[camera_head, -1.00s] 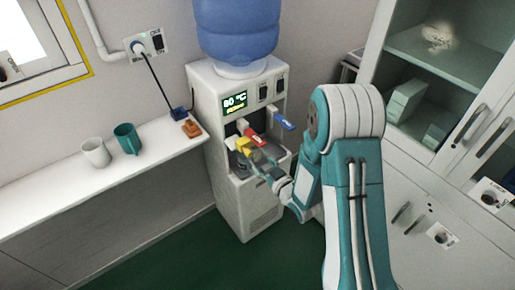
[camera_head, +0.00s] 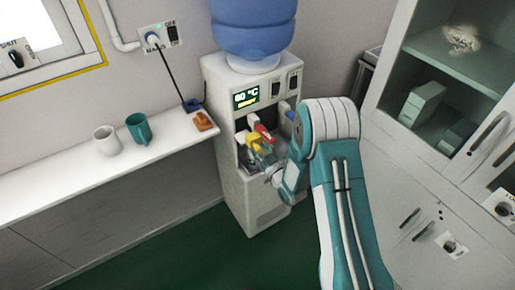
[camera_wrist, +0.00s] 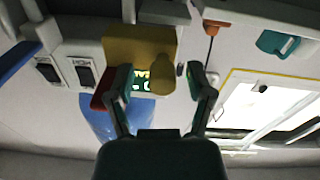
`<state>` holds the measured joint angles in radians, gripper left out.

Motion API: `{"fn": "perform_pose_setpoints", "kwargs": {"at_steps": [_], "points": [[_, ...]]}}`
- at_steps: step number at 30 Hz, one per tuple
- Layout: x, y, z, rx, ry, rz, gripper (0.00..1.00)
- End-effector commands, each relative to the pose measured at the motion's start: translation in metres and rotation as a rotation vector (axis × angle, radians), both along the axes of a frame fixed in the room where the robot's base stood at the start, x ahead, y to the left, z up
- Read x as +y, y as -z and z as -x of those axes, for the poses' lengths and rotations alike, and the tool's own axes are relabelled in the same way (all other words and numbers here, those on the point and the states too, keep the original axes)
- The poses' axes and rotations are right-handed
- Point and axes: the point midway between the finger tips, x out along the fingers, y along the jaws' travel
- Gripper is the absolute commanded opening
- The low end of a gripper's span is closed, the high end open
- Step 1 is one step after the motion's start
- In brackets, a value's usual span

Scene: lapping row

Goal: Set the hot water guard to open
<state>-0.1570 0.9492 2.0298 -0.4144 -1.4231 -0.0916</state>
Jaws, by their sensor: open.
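The white water dispenser (camera_head: 259,205) stands against the wall with a blue bottle on top. Its yellow guard (camera_head: 252,141) is at the front, beside the red lever (camera_head: 265,133). In the upside-down wrist view the guard (camera_wrist: 130,45) is a flat yellow plate with a rounded knob (camera_wrist: 161,78). The red lever (camera_wrist: 101,92) is partly hidden behind my left finger. My gripper (camera_wrist: 161,82) is open, with its fingers on either side of the knob and no clear contact. In the head view my gripper (camera_head: 257,158) is just in front of the guard.
A blue lever (camera_wrist: 20,58) is at the left in the wrist view. A lit display (camera_head: 245,97) and rocker switches (camera_head: 292,82) are above the levers. A shelf to the left holds a white mug (camera_head: 107,140) and a teal mug (camera_head: 139,128). A cabinet (camera_head: 440,180) is close on the right.

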Motion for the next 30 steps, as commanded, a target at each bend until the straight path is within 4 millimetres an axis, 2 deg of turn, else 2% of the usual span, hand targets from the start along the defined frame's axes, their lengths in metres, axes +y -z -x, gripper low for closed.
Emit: {"fn": "perform_pose_setpoints", "kwargs": {"at_steps": [10, 11, 12, 14, 15, 23, 30], "points": [[0.006, 0.0, -0.006, 0.0, -0.001, 0.001, 0.68], [0.006, 0.0, -0.006, 0.0, -0.001, 0.001, 0.64], [0.006, 0.0, -0.006, 0.0, -0.001, 0.001, 0.46], [0.005, 0.0, -0.006, 0.0, -0.001, 0.001, 0.19], [0.005, 0.0, -0.006, 0.0, -0.001, 0.001, 0.01], [0.007, 0.0, -0.005, 0.0, -0.002, 0.001, 0.0], [0.033, 0.0, 0.012, 0.0, -0.006, 0.001, 0.0]]}}
